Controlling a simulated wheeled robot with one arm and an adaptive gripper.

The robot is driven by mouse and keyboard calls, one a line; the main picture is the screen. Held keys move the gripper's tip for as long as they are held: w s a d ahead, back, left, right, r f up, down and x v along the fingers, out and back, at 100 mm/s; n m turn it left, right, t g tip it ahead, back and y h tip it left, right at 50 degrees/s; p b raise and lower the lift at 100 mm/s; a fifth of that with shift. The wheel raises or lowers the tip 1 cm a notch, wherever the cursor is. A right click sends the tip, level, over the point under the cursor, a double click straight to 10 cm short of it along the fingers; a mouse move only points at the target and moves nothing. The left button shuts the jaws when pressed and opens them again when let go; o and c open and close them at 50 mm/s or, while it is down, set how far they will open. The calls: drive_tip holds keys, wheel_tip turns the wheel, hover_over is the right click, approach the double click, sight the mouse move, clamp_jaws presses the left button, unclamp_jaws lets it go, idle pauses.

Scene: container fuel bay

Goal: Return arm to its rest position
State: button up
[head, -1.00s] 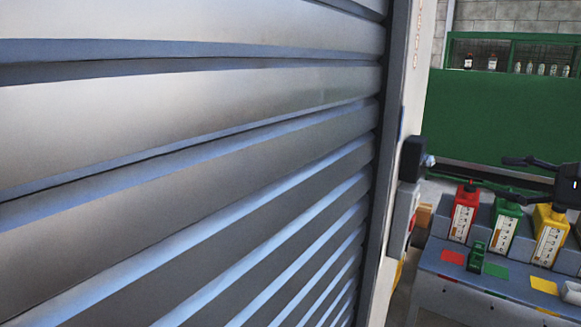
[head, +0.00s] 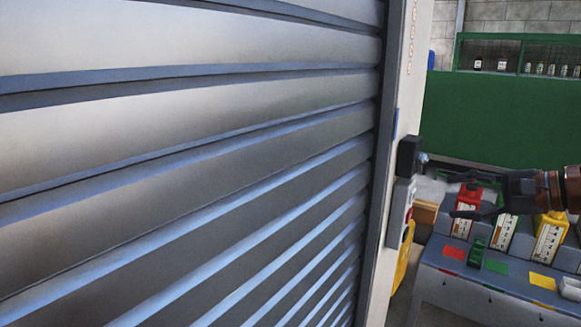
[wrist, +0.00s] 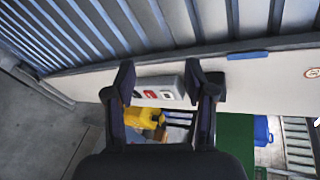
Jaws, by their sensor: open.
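My gripper (head: 466,196) shows at the right of the head view, in front of the row of containers above the grey bench. In the wrist view my gripper (wrist: 163,88) has its two dark fingers spread wide with nothing between them. Beyond the fingers, a grey control box (wrist: 160,91) with a red button is fixed to the pale door post. The fingers appear apart from it. Part of my arm shows at the right edge of the head view.
A ribbed metal shutter (head: 190,160) fills the left. The grey bench (head: 450,293) holds red (head: 466,196), white-labelled and yellow (head: 550,235) containers and colored squares. A yellow object (wrist: 145,118) stands below the control box. A green panel (head: 500,115) stands behind.

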drive_tip(key=s+a+f+n+g+h+p, duration=0.15)
drive_tip(key=s+a+f+n+g, duration=0.25)
drive_tip(key=a, duration=0.6)
drive_tip(key=s+a+f+n+g+h+p, duration=0.1)
drive_tip(key=s+a+f+n+g+p, duration=0.25)
drive_tip(key=a, duration=0.55)
drive_tip(key=s+d+f+n+g+h+p, duration=0.1)
drive_tip(key=s+f, duration=0.4)
drive_tip(key=s, duration=0.5)
drive_tip(key=s+f+n+g+h+p, duration=0.3)
drive_tip(key=s+f+n+h, duration=0.1)
drive_tip(key=s, duration=0.6)
drive_tip(key=shift+s+d+f+n+h, duration=0.4)
drive_tip(key=shift+n+h, duration=0.15)
drive_tip(key=shift+h, duration=0.3)
drive_tip(key=shift+g, duration=0.25)
